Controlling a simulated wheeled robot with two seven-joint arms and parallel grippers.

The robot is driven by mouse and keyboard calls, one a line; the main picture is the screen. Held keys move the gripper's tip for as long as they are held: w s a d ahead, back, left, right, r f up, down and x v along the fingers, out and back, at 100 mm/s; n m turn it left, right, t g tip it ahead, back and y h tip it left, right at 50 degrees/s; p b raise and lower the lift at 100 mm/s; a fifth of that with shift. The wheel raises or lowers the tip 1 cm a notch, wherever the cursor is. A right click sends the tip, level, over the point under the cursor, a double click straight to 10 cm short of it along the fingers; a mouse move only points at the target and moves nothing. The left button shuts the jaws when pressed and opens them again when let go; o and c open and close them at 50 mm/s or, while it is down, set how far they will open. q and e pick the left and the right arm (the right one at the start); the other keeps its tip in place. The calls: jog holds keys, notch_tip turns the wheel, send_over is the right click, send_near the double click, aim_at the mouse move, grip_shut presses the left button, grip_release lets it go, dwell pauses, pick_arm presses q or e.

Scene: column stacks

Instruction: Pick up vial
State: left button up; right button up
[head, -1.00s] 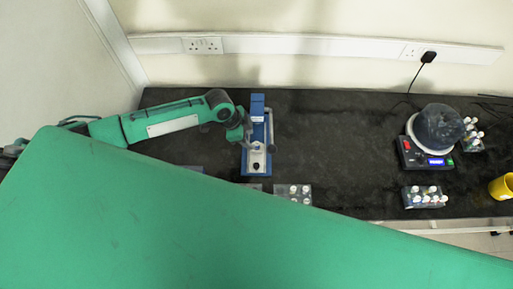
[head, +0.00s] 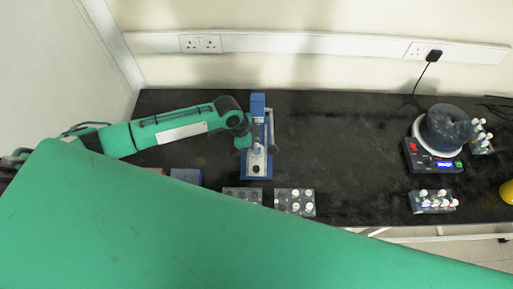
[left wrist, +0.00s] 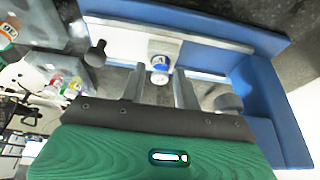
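A vial (left wrist: 159,64) with a blue-and-white cap stands at the blue column-like device (left wrist: 255,95). In the left wrist view it is between and just beyond my left gripper's fingertips (left wrist: 160,76), with a gap visible on both sides. The left gripper is open and appears not to touch the vial. In the head view, the blue device (head: 257,104) stands upright on the dark bench, and my left arm reaches its left side; the fingers are too small to make out there. My right gripper is in neither view.
Racks of capped vials stand at the front (head: 295,202), beside it (head: 242,194), and at the right (head: 433,204). A scale (head: 432,160) bears a dark round object (head: 445,130). A yellow container (head: 507,192) is at the right edge. The middle of the bench is clear.

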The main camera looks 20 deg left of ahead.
pick_arm(q)
grip_shut()
jog(key=shift+r, duration=0.1)
